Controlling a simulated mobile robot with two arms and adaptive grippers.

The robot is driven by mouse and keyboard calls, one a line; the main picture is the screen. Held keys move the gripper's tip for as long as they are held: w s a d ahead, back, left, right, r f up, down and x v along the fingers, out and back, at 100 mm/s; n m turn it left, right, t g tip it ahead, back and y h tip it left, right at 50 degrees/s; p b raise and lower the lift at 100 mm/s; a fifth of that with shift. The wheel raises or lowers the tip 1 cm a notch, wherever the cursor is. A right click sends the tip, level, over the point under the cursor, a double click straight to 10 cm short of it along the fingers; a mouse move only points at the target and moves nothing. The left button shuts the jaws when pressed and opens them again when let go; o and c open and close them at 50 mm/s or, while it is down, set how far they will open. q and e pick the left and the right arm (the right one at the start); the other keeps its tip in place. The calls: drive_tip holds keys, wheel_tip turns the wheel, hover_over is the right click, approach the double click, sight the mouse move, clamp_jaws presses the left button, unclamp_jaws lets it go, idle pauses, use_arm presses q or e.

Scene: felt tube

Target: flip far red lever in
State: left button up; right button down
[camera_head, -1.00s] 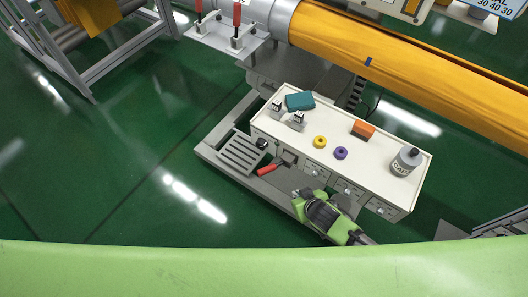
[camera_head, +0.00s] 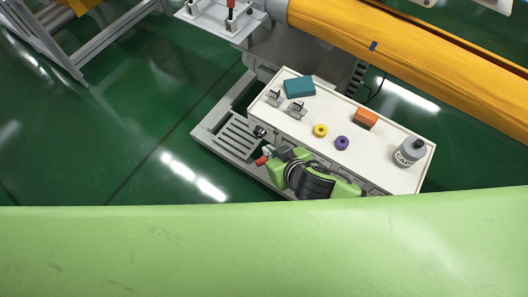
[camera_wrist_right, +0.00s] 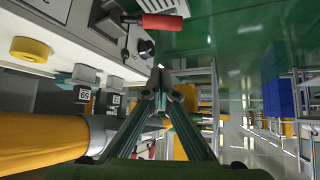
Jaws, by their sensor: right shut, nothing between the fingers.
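A red-handled lever (camera_head: 261,161) sits low on the near side of the white cabinet. Another red lever (camera_head: 231,11) stands upright on the metal plate (camera_head: 217,25) at the top, cut by the picture edge. A clamp base beside it shows only in part. My left gripper is out of view.
The white cabinet top (camera_head: 380,150) holds a teal block (camera_head: 299,87), an orange block (camera_head: 366,119), yellow and purple rings, and a grey bottle (camera_head: 408,152). An orange felt tube (camera_head: 430,65) runs behind it.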

drive_tip(key=x, duration=1)
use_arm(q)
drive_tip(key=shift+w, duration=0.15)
use_arm(e)
drive_tip(key=s, duration=0.1)
drive_tip(key=s+d+f, duration=0.1)
drive_tip(key=s, duration=0.1)
drive_tip(key=shift+s+d+f, duration=0.25)
drive_tip(key=shift+d, duration=0.1)
